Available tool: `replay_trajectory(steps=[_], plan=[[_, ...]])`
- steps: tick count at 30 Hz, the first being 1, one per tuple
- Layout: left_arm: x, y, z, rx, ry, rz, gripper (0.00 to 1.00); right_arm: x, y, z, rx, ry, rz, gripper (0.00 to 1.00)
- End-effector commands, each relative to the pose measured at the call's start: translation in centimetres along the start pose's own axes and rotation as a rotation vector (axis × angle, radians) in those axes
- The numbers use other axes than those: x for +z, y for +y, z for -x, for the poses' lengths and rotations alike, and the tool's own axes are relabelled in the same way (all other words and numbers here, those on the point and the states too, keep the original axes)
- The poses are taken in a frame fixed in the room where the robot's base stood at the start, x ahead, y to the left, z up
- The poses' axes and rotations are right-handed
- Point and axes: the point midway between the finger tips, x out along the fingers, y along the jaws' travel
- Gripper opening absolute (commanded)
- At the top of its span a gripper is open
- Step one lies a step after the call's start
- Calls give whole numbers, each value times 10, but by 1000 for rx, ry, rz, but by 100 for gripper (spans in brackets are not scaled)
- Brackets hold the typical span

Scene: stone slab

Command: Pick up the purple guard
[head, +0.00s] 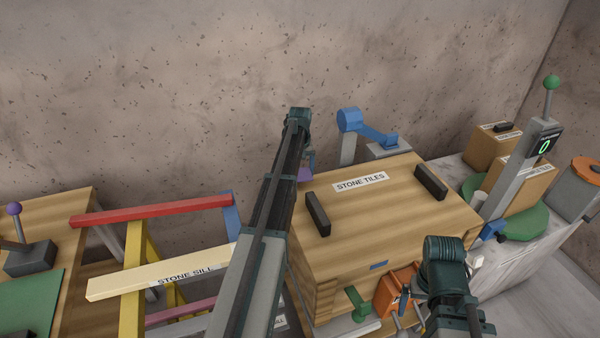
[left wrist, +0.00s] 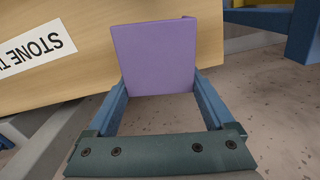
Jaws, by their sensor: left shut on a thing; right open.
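The purple guard (left wrist: 153,58) is a flat, squarish plate in the left wrist view. It sits between the two blue fingers of my left gripper (left wrist: 158,95), which is shut on it. In the head view, only a small purple part of the guard (head: 305,174) shows beside my left arm, at the left rear of the stone tiles crate. My left gripper (head: 310,158) is mostly hidden there behind its own arm. My right gripper (head: 404,304) is open, low in front of the crate, and partly hidden by its wrist.
The wooden stone tiles crate (head: 390,213) has two dark handles on top. A blue-armed device (head: 362,125) stands behind it. A rack with a red bar (head: 150,211) and a stone sill beam (head: 160,271) lies left. Boxes and a green-knobbed lever (head: 551,83) stand right.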

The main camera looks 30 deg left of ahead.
Motion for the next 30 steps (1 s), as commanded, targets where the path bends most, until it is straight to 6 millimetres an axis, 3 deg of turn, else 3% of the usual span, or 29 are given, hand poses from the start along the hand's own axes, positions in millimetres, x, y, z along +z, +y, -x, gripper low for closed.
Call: replay_trajectory(steps=[1, 15, 23, 30], plan=[[0, 0, 12, 0, 0, 0, 33, 1, 1, 12, 0, 0, 0, 100], [0, 0, 80, 0, 0, 0, 33, 5, 8, 80, 0, 0, 0, 100], [0, -2, 83, 0, 0, 5, 33, 5, 8, 82, 0, 0, 0, 100], [-6, -39, 62, 0, 0, 92, 33, 4, 6, 61, 0, 0, 0, 100]])
